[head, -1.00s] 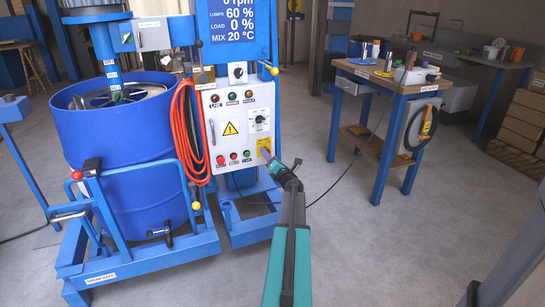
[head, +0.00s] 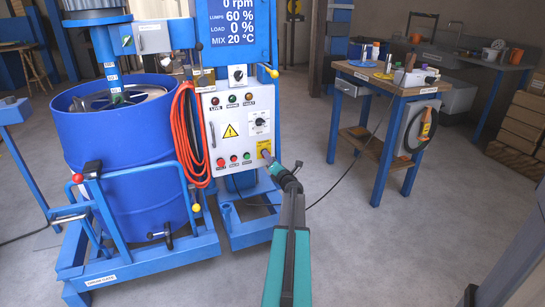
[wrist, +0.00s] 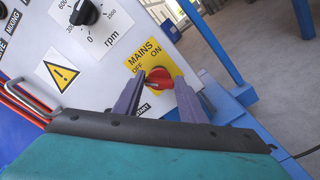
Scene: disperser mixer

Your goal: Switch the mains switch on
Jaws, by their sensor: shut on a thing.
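The mains switch is a red rotary knob (wrist: 160,78) on a yellow plate (wrist: 137,58) marked MAINS, OFF and ON, on the white control panel (head: 215,130). My gripper (wrist: 158,84) is shut on the knob, with one grey-purple finger on each side of it. In the head view my gripper (head: 268,160) reaches the panel's lower right corner, just below the yellow plate (head: 264,147). The knob is hidden there by the gripper. I cannot clearly tell which mark the knob points to.
A black rpm dial (wrist: 84,12) and a yellow warning triangle (wrist: 61,74) are near the switch. An orange hose (head: 187,135) hangs left of the panel, beside a blue drum (head: 120,150). A workbench (head: 400,95) stands at the right. Open floor lies between.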

